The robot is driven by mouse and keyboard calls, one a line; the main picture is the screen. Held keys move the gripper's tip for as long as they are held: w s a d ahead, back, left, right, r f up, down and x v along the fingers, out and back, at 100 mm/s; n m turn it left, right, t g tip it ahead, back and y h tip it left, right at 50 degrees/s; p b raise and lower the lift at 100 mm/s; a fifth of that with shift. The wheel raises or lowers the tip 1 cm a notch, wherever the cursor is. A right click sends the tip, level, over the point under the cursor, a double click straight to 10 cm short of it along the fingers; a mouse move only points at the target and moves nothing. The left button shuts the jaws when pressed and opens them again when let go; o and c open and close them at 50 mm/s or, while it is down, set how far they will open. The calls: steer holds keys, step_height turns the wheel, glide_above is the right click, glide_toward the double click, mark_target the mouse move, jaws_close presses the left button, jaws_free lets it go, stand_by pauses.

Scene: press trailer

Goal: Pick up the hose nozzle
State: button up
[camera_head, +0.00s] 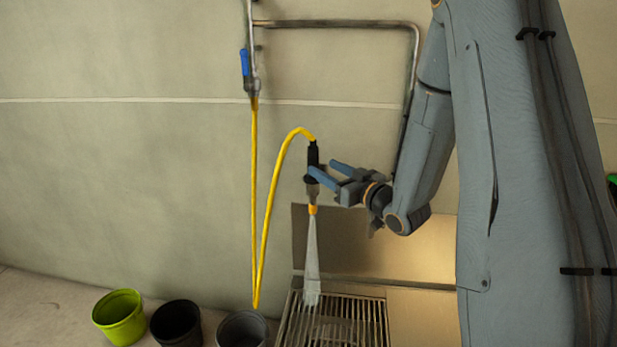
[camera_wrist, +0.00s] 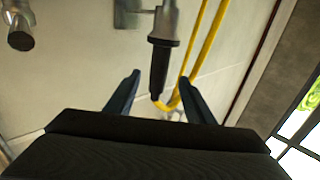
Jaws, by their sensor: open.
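The hose nozzle (camera_head: 313,153) is upright in front of the wall, with a black grip above, a grey body and an orange tip pointing down. The yellow hose (camera_head: 270,206) joins its top, and a whitish spray (camera_head: 311,265) comes from its tip. My gripper (camera_head: 323,168) is open at the nozzle's height, its fingers reaching toward it from the right. In the wrist view the nozzle's black grip (camera_wrist: 159,68) lies in line with the gap between the fingers of my gripper (camera_wrist: 159,78). I cannot tell if the fingers touch it.
A metal pipe (camera_head: 335,23) with a blue-handled valve (camera_head: 245,63) runs along the wall. Below are a grate (camera_head: 291,325), a green pot (camera_head: 119,318), a black pot (camera_head: 176,323) and a grey pot (camera_head: 242,329). The wall left of the hose is clear.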

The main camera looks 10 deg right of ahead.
mark_target(317, 162)
steer(key=shift+x, duration=1.2)
steer(key=shift+p+x, duration=0.55)
steer(key=shift+x, duration=1.8)
steer(key=shift+w+d+r, duration=0.1)
steer(key=shift+d+r, duration=0.1)
steer(key=shift+c, duration=0.5)
steer(key=c, duration=1.1)
